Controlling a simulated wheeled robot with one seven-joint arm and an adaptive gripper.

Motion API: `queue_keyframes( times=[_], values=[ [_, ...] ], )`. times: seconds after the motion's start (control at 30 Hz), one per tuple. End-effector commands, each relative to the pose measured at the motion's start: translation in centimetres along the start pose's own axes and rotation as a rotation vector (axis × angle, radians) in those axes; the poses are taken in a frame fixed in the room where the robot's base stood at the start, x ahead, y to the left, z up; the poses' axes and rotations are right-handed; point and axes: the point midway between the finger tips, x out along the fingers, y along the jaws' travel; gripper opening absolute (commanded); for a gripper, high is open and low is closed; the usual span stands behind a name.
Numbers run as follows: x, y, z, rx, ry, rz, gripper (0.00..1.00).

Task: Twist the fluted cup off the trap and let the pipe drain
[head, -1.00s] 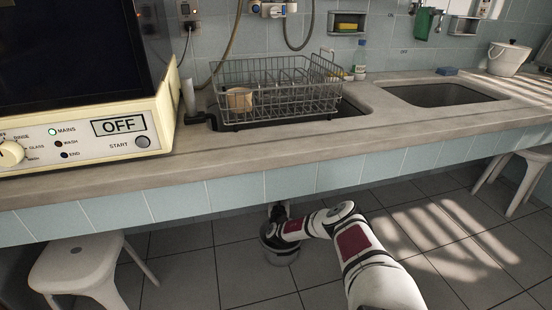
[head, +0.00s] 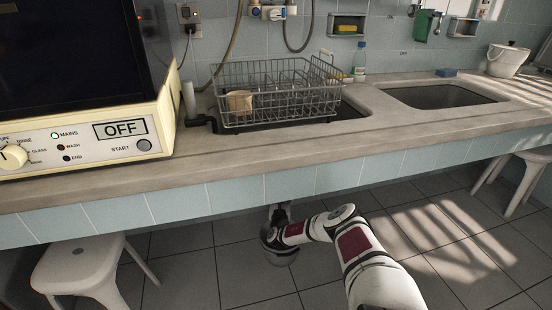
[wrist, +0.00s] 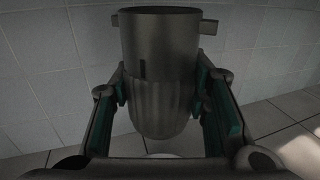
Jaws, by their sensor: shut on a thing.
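The trap (wrist: 160,35) is a dark grey metal cylinder with a short stub on either side at its top, seen in the wrist view. The fluted cup (wrist: 160,110) is its ribbed, round-bottomed lower part, upright and showing no clear gap from the body above. My gripper (wrist: 162,92) has its green-padded fingers on the left and right sides of the cup, shut on it. In the head view my gripper (head: 278,238) is under the counter, and the cup cannot be made out there. No water is visible.
A grey round vessel-like shape (head: 281,258) shows below my gripper, partly hidden by my arm. The counter front (head: 290,184) overhangs the arm. White stools stand at left (head: 85,265) and right (head: 520,168). Tiled floor lies open at right.

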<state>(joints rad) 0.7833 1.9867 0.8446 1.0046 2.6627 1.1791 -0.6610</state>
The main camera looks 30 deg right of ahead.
Motion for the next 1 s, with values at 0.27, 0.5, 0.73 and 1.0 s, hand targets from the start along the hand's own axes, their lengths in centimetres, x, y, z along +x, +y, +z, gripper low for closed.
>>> queue_keyframes(
  times=[0.27, 0.5, 0.73, 1.0],
  values=[
    [-1.1, -0.4, 0.1, 0.0, 0.0, 0.0, 0.09],
    [-2.0, -0.6, 0.0, -0.001, 0.0, 0.001, 0.09],
    [-2.9, -0.9, -0.1, 0.0, 0.0, 0.0, 0.09],
    [-4.0, -1.3, -0.1, 0.0, -0.001, 0.001, 0.09]
  ],
)
